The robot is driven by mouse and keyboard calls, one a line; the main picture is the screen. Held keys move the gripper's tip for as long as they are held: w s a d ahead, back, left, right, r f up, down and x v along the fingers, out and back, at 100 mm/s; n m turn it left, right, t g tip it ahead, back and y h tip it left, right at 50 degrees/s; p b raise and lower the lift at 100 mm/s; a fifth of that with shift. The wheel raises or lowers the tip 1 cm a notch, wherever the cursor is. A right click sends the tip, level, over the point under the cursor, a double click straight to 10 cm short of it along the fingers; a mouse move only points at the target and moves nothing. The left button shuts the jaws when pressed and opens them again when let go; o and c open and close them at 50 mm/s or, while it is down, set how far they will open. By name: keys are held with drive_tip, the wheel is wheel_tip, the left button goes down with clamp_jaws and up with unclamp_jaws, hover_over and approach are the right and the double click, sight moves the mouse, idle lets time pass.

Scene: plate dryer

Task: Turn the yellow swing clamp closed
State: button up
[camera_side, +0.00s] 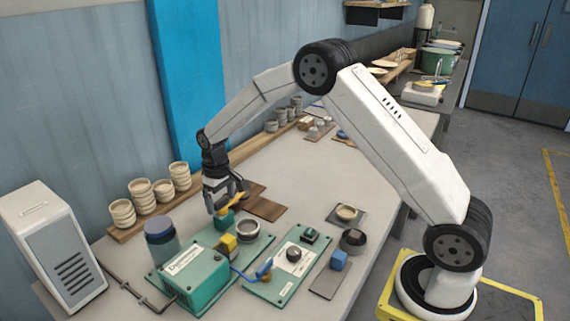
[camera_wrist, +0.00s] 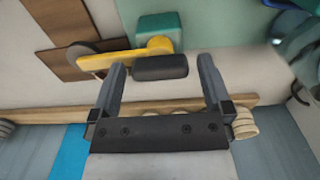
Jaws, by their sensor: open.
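The yellow swing clamp (camera_wrist: 110,60) is a flat arm with a rounded end on a teal block (camera_wrist: 160,22). In the wrist view it extends left from the block, over a brown board and a grey round part. In the side view the clamp (camera_side: 236,201) shows just below my gripper (camera_side: 224,193), pointing up and right. In the wrist view my gripper (camera_wrist: 161,64) is open, its two fingers apart. A dark rounded bar (camera_wrist: 160,68) lies between the fingertips, close beside the clamp's rounded end. Whether a finger touches the clamp or bar I cannot tell.
A green plate (camera_side: 207,246) carries a teal box, a yellow block (camera_side: 228,243) and a grey ring (camera_side: 248,230). A second green plate (camera_side: 285,270) lies to the right. Stacked cups (camera_side: 141,192) stand along the wall. A brown board (camera_side: 266,208) lies behind the clamp.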

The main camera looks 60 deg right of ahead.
clamp_jaws()
drive_tip(key=shift+m, duration=0.3)
drive_tip(key=m, duration=0.8)
drive_tip(key=shift+m, duration=0.3)
drive_tip(key=m, duration=0.4)
drive_tip(key=shift+m, duration=2.4)
drive_tip(key=shift+r, duration=0.1)
